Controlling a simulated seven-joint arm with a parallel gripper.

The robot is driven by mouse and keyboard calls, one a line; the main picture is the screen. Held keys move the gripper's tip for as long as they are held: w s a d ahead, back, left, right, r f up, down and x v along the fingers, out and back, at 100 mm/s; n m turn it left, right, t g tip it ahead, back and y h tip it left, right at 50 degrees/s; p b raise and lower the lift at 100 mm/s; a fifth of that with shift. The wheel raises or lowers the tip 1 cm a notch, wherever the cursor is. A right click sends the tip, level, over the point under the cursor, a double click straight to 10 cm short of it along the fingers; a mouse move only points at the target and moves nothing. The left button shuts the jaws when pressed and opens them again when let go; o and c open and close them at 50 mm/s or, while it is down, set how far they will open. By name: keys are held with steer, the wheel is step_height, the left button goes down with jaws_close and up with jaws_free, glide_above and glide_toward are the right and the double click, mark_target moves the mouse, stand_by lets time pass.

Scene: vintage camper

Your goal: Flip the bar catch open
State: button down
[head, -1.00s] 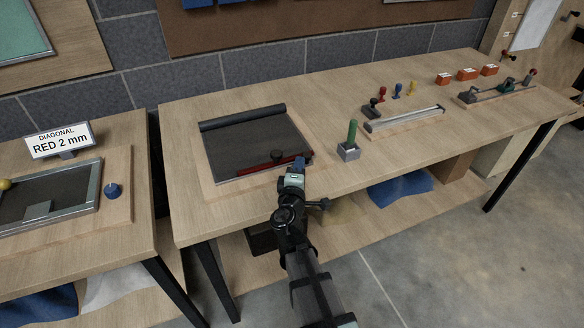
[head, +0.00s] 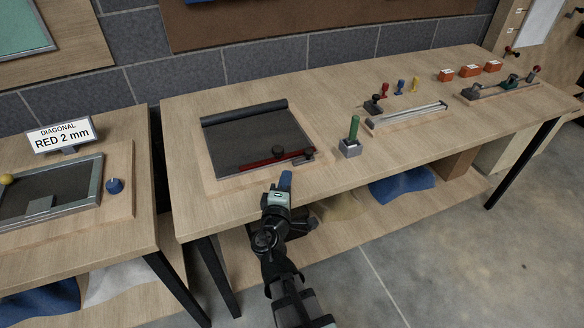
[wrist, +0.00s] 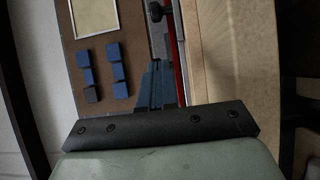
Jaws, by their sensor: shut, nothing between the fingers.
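A red bar (head: 262,162) lies across the near edge of a dark framed panel (head: 245,135) on the middle bench. A small dark knob (head: 278,151) stands on the bar. A small dark catch (head: 308,153) is at the bar's right end; I cannot tell whether it is open. My gripper (head: 286,178), with blue fingers, is shut and empty. It is in front of the bar, to the left of the catch and nearer my side. In the wrist view the blue fingers (wrist: 156,85) show beside the red bar (wrist: 179,60).
A green-handled tool in a grey block (head: 351,138) stands to the right of the panel. Farther right are a metal rail (head: 408,115), small coloured pegs and orange boxes. A sign reading "DIAGONAL RED 2 mm" (head: 61,136) stands on the left bench.

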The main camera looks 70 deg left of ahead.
steer(key=shift+v, duration=2.5)
